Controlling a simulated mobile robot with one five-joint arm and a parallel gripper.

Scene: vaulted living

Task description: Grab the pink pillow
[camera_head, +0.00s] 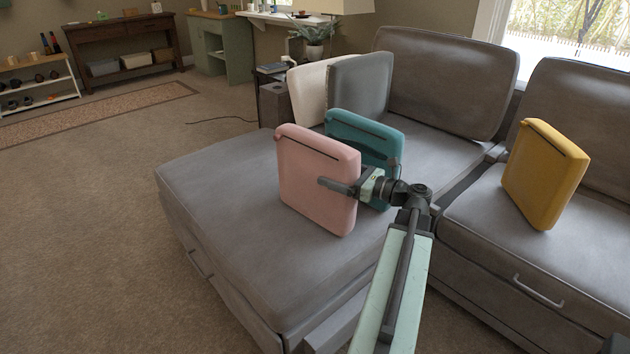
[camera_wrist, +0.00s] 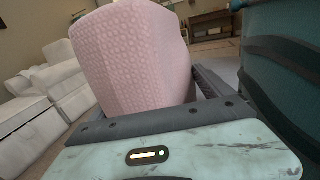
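The pink pillow (camera_head: 315,183) stands upright on the grey sofa's chaise (camera_head: 230,220). My gripper (camera_head: 345,185) is at its right edge in the head view. One dark finger lies across the pillow's front face; the other is mostly hidden behind the pillow's edge. In the wrist view the pink pillow (camera_wrist: 130,60) rises beyond the gripper's bar, with a dark finger along its right side. The fingers are apart with the pillow's edge between them, but I cannot tell whether they press on it.
A teal pillow (camera_head: 365,135) stands close behind the pink one, near my gripper. Grey (camera_head: 360,85) and cream (camera_head: 308,90) pillows are farther back. A yellow pillow (camera_head: 545,175) stands on the right seat. The chaise's left part and the carpet (camera_head: 100,220) are clear.

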